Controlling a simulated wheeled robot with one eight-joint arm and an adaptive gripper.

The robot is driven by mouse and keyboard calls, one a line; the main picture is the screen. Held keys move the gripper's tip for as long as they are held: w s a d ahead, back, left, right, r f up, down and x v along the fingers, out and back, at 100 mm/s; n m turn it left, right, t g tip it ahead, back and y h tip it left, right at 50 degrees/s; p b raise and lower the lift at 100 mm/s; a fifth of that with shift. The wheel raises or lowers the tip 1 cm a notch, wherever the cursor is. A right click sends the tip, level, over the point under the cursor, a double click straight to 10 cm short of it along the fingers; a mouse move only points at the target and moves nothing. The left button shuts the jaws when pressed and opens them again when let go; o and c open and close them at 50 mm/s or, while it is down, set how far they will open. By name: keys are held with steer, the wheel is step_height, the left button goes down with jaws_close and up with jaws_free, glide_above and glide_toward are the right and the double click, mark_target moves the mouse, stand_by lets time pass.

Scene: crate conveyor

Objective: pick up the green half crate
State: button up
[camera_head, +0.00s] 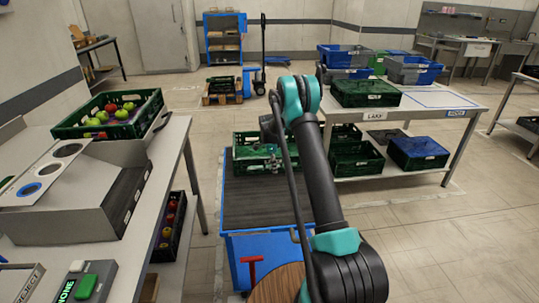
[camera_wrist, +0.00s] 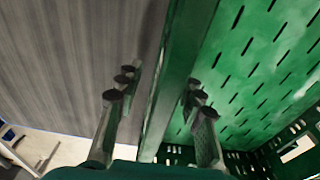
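A green crate (camera_head: 246,167) stands at the far end of the dark belt on the blue conveyor cart, partly hidden behind my arm. In the wrist view its wall (camera_wrist: 176,75) runs between my fingers, with its slotted green floor on the right. The part of the floor that shows is empty. My gripper (camera_wrist: 162,90) is open and straddles this wall. The left fingers are outside over the grey belt, the right fingers inside the crate. A gap seems to show beside the wall. In the head view, my gripper (camera_head: 271,153) is small and partly hidden by the arm.
The conveyor belt (camera_head: 255,205) is bare on the near side. A green crate of apples (camera_head: 75,132) stands on the left table. The right table holds a green crate (camera_head: 366,101) and blue crates (camera_head: 412,76); more crates (camera_head: 417,155) sit on its lower shelf.

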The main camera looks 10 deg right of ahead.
jaws_close()
steer(key=shift+r, duration=0.15)
stand_by(0.4)
